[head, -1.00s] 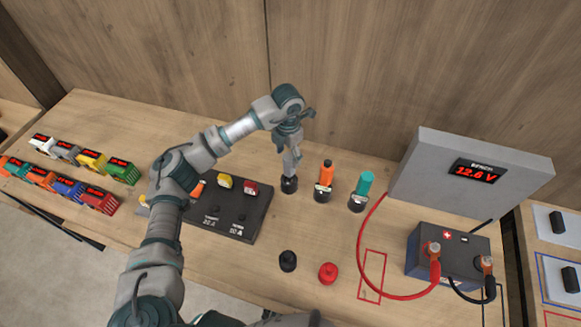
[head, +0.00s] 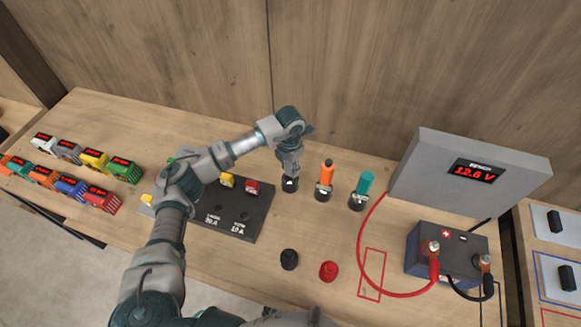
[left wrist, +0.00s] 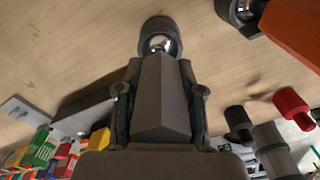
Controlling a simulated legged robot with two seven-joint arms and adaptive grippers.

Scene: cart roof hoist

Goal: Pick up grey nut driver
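The grey nut driver (left wrist: 160,95) stands upright with its lower end at a black round holder (left wrist: 160,38) on the bench. The holder also shows in the head view (head: 289,186), where my gripper hides most of the driver. My left gripper (head: 290,172) points down over the driver. In the left wrist view the grey faceted handle lies between its two fingers (left wrist: 160,75), which run close along both sides. Whether they press on it is not clear. My right gripper is not in view.
An orange driver (head: 326,174) and a teal driver (head: 365,184) stand close on the right. A black fuse panel (head: 225,222) is on the left. A black cap (head: 288,260) and a red cap (head: 328,271) lie in front. A battery (head: 447,255) and bench meter (head: 430,170) are further right.

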